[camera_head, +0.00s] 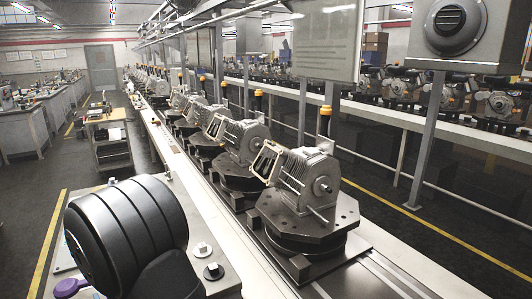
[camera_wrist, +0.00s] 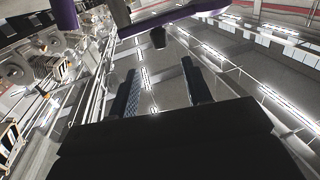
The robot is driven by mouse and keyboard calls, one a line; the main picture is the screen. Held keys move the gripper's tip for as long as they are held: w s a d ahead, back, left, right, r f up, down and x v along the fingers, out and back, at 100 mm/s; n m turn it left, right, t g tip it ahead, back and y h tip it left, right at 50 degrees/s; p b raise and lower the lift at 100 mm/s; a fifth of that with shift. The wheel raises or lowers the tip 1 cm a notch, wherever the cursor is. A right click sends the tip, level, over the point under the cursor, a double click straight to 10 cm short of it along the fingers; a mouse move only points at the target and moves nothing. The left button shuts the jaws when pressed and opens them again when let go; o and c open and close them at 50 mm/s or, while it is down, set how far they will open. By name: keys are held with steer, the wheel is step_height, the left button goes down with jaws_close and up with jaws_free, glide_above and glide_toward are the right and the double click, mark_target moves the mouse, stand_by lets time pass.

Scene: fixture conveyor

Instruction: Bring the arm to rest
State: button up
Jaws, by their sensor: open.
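My gripper (camera_wrist: 159,67) shows in the wrist view with its two dark fingers apart and nothing between them. Past the fingers the wrist view looks up at the ceiling lights and beams, tilted. In the head view a large black rounded part of my arm (camera_head: 125,235) fills the lower left. I cannot make out my gripper's fingers in the head view. A grey motor housing (camera_head: 305,182) sits on a dark round fixture (camera_head: 300,228) on the conveyor at the right.
More motors (camera_head: 240,138) on fixtures line the conveyor into the distance. A pale bench plate (camera_head: 225,272) with small bolts lies beside my arm. A grey post (camera_head: 428,140) and a hanging panel (camera_head: 325,40) stand beyond the conveyor. A cart (camera_head: 108,135) stands on the left floor.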

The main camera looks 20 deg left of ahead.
steer(key=x, duration=1.2)
steer(key=shift+m+t+h, duration=0.5)
steer(key=shift+m+t, duration=0.1)
steer(key=shift+t, duration=0.1)
steer(key=v, duration=1.7)
steer(key=w+a+r+m+h, duration=0.1)
steer(key=w+a+m, duration=0.3)
steer(key=w, duration=0.4)
steer(key=w+a+r+m+g+h, duration=0.1)
steer(key=w+a+m+h, duration=0.3)
steer(key=w, duration=0.4)
steer(key=shift+w+a+r+m+h, duration=0.35)
steer(key=shift+a+m, duration=0.25)
steer(key=shift+a, duration=0.5)
